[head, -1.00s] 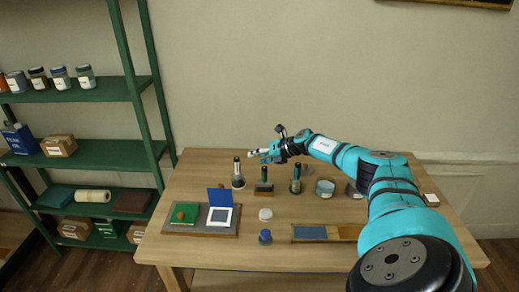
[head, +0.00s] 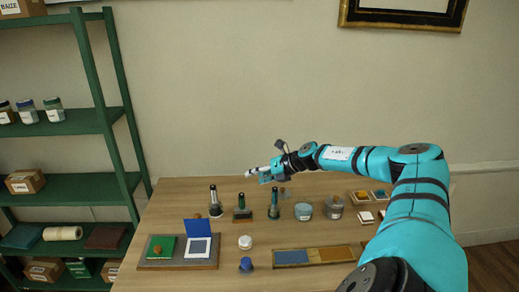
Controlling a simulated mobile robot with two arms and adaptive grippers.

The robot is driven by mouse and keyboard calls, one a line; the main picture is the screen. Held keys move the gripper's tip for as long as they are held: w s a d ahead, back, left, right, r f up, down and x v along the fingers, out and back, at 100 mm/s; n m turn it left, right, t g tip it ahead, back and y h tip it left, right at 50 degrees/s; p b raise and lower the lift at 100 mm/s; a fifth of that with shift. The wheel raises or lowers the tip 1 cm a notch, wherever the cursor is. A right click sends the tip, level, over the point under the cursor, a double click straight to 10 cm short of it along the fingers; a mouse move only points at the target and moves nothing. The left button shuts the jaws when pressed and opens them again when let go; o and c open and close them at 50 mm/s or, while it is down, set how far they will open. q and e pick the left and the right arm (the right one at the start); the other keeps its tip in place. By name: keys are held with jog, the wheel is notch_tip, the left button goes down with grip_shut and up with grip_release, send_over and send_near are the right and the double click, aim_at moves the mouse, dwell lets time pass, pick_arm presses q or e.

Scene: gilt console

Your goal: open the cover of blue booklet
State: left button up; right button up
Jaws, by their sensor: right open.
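The blue booklet lies on a dark grey board (head: 150,264) at the table's left. Its blue cover (head: 198,228) stands raised at the back edge, and a pale page with a grey-blue square (head: 198,247) shows in front. A green booklet (head: 153,247) with a brown knob-like piece on it lies beside it, to the left. My right gripper (head: 255,173) is open and appears empty. It is up and to the right of the blue booklet, apart from it, above the back of the table. My left gripper is out of view.
Several dark-handled tools (head: 273,205) stand in a row behind the booklets. A white-lidded jar (head: 245,242), a blue jar (head: 246,265) and a long tray (head: 332,254) with blue and ochre sections lie to the right. Green shelving (head: 75,180) stands at the left.

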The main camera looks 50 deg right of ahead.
jog(key=shift+s+r, duration=0.2)
